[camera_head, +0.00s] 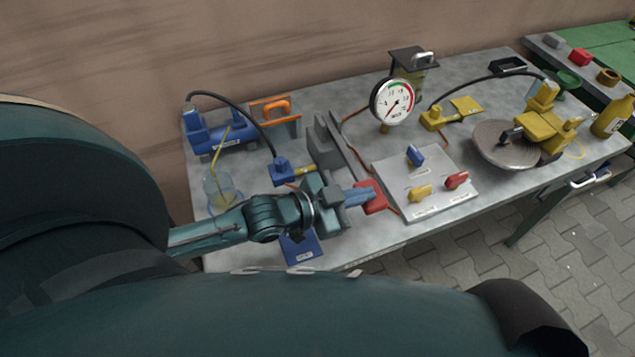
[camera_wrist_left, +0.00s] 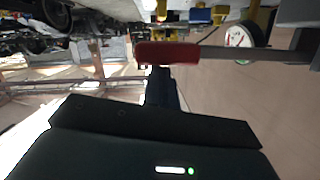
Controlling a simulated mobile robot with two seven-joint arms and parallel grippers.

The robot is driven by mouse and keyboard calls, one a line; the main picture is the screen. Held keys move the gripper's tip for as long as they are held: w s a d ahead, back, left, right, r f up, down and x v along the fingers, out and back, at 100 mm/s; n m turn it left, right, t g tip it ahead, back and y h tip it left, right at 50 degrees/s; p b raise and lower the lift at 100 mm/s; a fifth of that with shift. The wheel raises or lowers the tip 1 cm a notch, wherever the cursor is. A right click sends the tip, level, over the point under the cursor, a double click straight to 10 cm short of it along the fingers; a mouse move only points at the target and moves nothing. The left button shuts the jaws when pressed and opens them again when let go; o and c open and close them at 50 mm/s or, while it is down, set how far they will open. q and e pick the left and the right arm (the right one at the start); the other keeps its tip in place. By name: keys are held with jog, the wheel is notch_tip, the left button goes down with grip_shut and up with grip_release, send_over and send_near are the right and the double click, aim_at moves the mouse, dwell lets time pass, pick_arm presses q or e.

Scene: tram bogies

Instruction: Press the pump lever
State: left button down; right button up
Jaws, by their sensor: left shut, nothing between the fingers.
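The pump lever is a grey bar (camera_head: 345,148) with a red grip (camera_head: 372,198) at its near end, beside a grey pump body (camera_head: 322,150). In the left wrist view the red grip (camera_wrist_left: 167,54) crosses the top middle, with the bar running right. My left gripper (camera_head: 366,196) is shut and empty, its fingertips at the red grip. In the left wrist view the fingertips (camera_wrist_left: 160,72) meet the grip's edge; whether they press on it I cannot tell. The fingers hide part of the grip in the head view. My right gripper is not in view.
A panel (camera_head: 425,180) with blue, yellow and red knobs lies right of the lever. A pressure gauge (camera_head: 393,101) stands behind it. A glass jar (camera_head: 222,190) and blue tool (camera_head: 220,139) are at left. A yellow-clamped disc (camera_head: 500,146) is at right.

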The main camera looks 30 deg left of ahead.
pick_arm(q)
jog(key=b+v, duration=0.1)
jog(key=v, duration=0.9)
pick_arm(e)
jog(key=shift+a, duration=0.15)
pick_arm(q)
jog(key=shift+w+a+f, duration=0.1)
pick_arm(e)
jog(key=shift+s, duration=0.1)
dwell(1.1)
pick_arm(q)
notch_tip(320, 180, up, 8)
jog(key=w+a+n+g+h+b, duration=0.1)
jog(key=w+a+n+b, duration=0.1)
jog(key=n+b, duration=0.1)
jog(key=shift+w+a+r+b, duration=0.15)
jog(key=shift+w+r+b, duration=0.05)
jog(key=shift+b, duration=0.4)
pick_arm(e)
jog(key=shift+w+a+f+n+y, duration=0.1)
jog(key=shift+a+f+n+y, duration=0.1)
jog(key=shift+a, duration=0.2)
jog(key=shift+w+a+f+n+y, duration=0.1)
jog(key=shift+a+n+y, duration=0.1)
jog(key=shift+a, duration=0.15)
pick_arm(q)
jog(key=shift+w+n, duration=0.1)
jog(key=shift+n, duration=0.2)
